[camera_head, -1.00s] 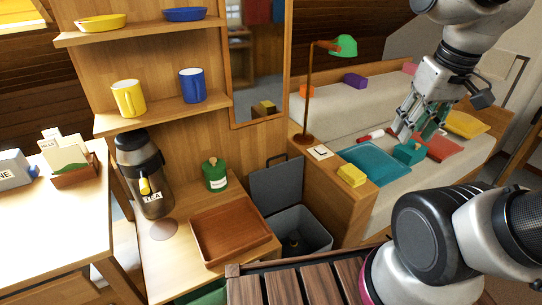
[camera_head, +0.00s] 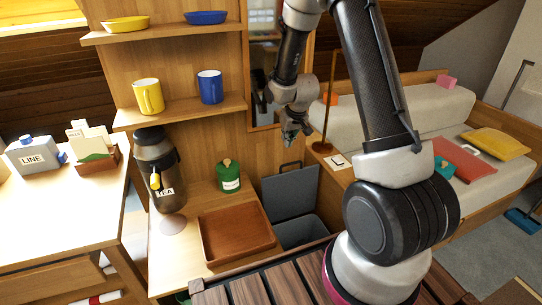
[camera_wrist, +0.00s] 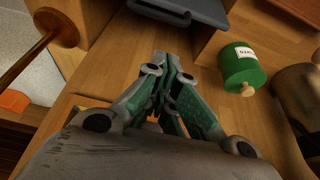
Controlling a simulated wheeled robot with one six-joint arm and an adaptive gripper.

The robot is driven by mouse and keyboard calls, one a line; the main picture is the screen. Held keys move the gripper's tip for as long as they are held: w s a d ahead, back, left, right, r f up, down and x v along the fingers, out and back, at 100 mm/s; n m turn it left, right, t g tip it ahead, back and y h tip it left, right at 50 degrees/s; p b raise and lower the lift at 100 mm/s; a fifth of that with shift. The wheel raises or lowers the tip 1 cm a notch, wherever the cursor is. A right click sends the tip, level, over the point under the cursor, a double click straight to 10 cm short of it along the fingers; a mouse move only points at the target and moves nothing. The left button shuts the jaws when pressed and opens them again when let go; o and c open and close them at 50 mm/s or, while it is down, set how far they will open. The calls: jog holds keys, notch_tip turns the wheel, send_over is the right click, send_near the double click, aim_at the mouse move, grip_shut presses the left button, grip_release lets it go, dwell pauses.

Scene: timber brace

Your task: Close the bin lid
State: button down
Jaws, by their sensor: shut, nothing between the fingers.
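The grey bin (camera_head: 300,231) stands on the floor between the low wooden shelf and the couch-side cabinet. Its lid (camera_head: 290,191) is open and upright at the back, with a dark handle on its top edge. My gripper (camera_head: 290,138) is in front of the wooden panel, above the lid and apart from it. In the wrist view my gripper (camera_wrist: 158,112) shows green fingers drawn together with nothing between them. Part of the lid (camera_wrist: 185,8) shows at the top edge of the wrist view.
A green canister (camera_head: 229,176) and a brown tray (camera_head: 236,234) sit on the low shelf left of the bin; the canister (camera_wrist: 241,67) is also close in the wrist view. A slatted wooden surface (camera_head: 250,292) lies in front.

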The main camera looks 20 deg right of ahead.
jog(key=s+x, duration=0.1)
jog(key=x, duration=0.8)
jog(key=shift+s+f+t, duration=0.35)
jog(key=shift+s+t, duration=0.05)
